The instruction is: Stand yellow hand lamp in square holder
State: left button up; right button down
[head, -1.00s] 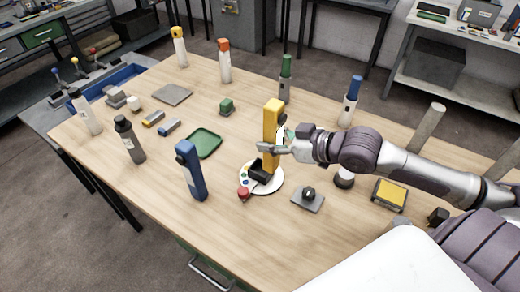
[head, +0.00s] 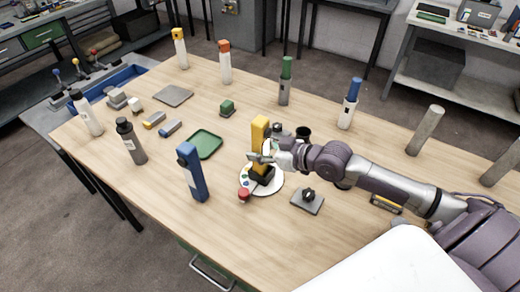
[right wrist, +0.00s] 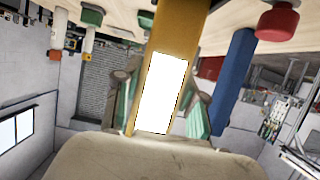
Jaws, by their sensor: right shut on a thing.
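The yellow hand lamp (head: 260,132) is upright in my right gripper (head: 264,156), which is shut around its lower body. The lamp's lower end meets the black square holder (head: 262,174) on a round white plate (head: 275,186); I cannot tell how deep it sits. In the right wrist view the lamp (right wrist: 182,30) has a bright white panel and stands between the teal-padded fingers (right wrist: 165,100). The holder does not show clearly there. My left gripper is out of view.
A red knob (head: 244,195) sits at the plate's front edge. A blue lamp (head: 192,172) stands to the left and a green tray (head: 205,143) lies behind it. A grey block with a black knob (head: 308,200) is to the right. Bare table lies in front.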

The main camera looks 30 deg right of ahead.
jog(key=c, duration=0.7)
grip_release()
jog(key=shift+o, duration=0.2)
jog(key=p+v, duration=0.2)
jog(key=v, duration=1)
